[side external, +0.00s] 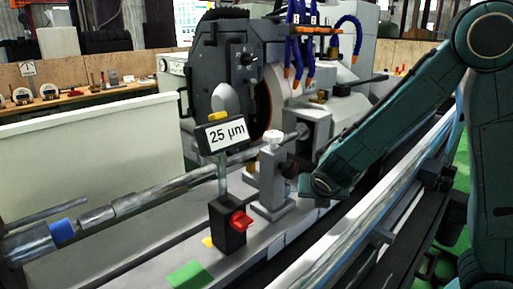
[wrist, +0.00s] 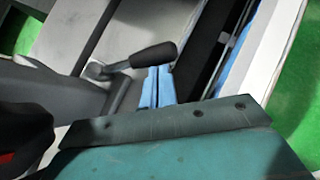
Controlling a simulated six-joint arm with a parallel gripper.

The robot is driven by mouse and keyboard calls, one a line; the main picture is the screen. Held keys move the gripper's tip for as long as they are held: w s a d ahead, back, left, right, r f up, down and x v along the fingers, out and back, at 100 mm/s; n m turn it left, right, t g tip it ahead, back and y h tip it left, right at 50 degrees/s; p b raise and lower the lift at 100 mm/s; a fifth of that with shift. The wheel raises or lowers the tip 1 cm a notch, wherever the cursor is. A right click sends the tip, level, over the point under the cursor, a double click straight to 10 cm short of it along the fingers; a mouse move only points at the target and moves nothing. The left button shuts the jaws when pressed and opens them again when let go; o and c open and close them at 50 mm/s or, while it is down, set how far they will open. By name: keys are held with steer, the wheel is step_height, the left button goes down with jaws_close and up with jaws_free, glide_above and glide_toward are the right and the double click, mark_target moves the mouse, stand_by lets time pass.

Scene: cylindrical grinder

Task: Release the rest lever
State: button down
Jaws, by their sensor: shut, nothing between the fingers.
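The steady rest (side external: 271,178) is a grey upright post with a white knob on top, standing along the long shaft in the side view. In the wrist view a lever (wrist: 152,55) with a black handle and grey arm pivots on a grey body at the left; its handle points right. My teal wrist fills the bottom of the wrist view.
The shaft (side external: 165,190) runs along the machine. The grinding head (side external: 230,65) and blue hoses are behind. A silver rail (side external: 345,240) lies at the front.

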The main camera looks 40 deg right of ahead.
steer(key=w+d, duration=0.1)
steer(key=d, duration=0.1)
steer(key=w+d, duration=0.1)
steer(key=d, duration=0.1)
steer(key=shift+w, duration=0.1)
steer(key=shift+w+d, duration=0.65)
steer(key=shift+w, duration=0.1)
steer(key=shift+w+d, duration=0.35)
steer(key=shift+w, duration=0.35)
steer(key=shift+s, duration=0.1)
